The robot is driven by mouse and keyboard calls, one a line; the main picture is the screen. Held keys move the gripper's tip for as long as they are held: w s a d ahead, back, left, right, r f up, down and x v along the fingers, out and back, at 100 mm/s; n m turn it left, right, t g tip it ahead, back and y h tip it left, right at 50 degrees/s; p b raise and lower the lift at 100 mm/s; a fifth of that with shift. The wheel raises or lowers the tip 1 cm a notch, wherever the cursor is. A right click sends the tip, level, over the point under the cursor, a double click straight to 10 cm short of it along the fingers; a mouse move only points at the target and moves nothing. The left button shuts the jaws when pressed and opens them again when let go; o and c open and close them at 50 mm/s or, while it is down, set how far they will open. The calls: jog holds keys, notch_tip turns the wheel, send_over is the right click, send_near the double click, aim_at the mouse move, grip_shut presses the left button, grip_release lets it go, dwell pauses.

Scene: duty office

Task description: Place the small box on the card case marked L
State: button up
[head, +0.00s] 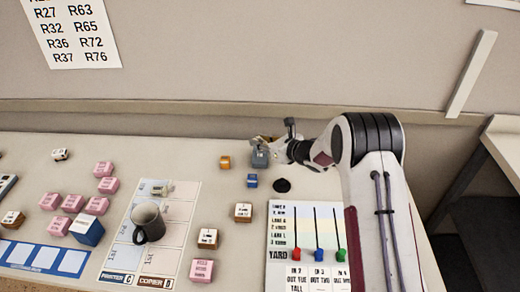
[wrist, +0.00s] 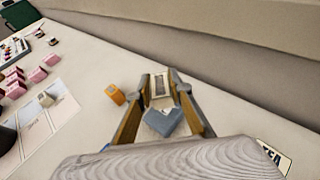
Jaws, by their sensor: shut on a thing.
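My gripper (head: 275,143) reaches in from the right near the back of the table. In the wrist view its fingers (wrist: 160,82) are shut on a small box (wrist: 159,88) with a pale face and darker edges. In the head view this box is mostly hidden by the gripper. A grey-blue case (head: 260,158) with a faint mark shows just below the fingers. In the wrist view the case (wrist: 163,121) shows between the fingers, nearer the palm. I cannot read its mark as L, nor tell whether the box touches it.
An orange box (head: 225,162) and a blue box (head: 252,181) stand close by. A black disc (head: 282,185), tan boxes (head: 243,212), a dark mug (head: 149,222) and several pink boxes (head: 73,203) lie nearer. A wall (head: 260,60) rises behind.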

aim_at(260, 155)
jog(key=shift+f, duration=1.85)
jog(key=shift+f, duration=0.2)
jog(key=o, duration=0.9)
jog(key=shift+o, duration=0.2)
jog(key=shift+r, duration=0.2)
jog(key=v, duration=1.2)
jog(key=shift+f, duration=0.1)
